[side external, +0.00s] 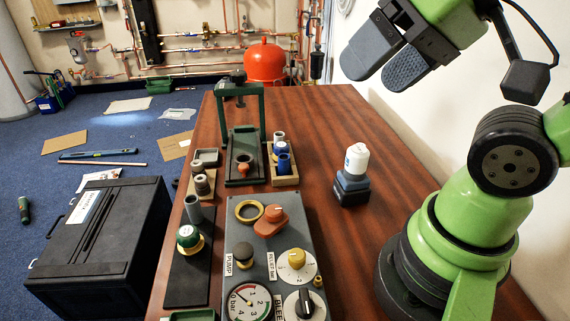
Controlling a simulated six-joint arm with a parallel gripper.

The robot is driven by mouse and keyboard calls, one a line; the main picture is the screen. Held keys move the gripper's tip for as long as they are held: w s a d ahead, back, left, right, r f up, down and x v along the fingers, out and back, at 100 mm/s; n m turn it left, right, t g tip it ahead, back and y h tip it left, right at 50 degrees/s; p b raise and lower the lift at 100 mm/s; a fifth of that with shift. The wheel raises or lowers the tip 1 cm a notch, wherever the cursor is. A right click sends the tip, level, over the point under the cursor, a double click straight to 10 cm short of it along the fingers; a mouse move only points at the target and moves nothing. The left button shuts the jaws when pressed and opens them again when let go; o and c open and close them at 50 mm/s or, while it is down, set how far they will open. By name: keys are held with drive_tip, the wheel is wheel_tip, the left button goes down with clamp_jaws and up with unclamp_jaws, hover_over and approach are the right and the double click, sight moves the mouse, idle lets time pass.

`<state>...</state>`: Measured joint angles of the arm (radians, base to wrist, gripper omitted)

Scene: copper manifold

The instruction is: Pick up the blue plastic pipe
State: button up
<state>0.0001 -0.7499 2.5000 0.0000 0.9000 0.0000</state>
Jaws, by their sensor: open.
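A short blue pipe (284,164) stands upright in a small wooden holder (287,181) near the middle of the table. A second blue piece (281,148) with a pale top stands just behind it; I cannot tell which of the two is the plastic pipe. A grey pipe (279,136) stands at the back of the holder. My gripper (375,78) is open and empty, high up at the upper right, well apart from the holder. Its two dark pads point down and to the left.
A green-framed stand (262,110) rises left of the holder. A white-topped bottle (356,160) on a dark base stands to the right. A grey control panel (270,255) with knobs and a gauge lies in front. The table (325,115) is clear behind the bottle.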

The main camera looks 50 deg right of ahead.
idle(0.3)
drive_tip(key=c, duration=0.8)
drive_tip(key=n+g+h, duration=0.2)
drive_tip(key=n+g, duration=0.5)
drive_tip(key=n, duration=0.2)
hover_over(285, 159)
wheel_tip(285, 159, down, 22)
drive_tip(key=shift+r, duration=0.15)
drive_tip(key=shift+m, duration=0.3)
drive_tip(key=shift+f, duration=2.8)
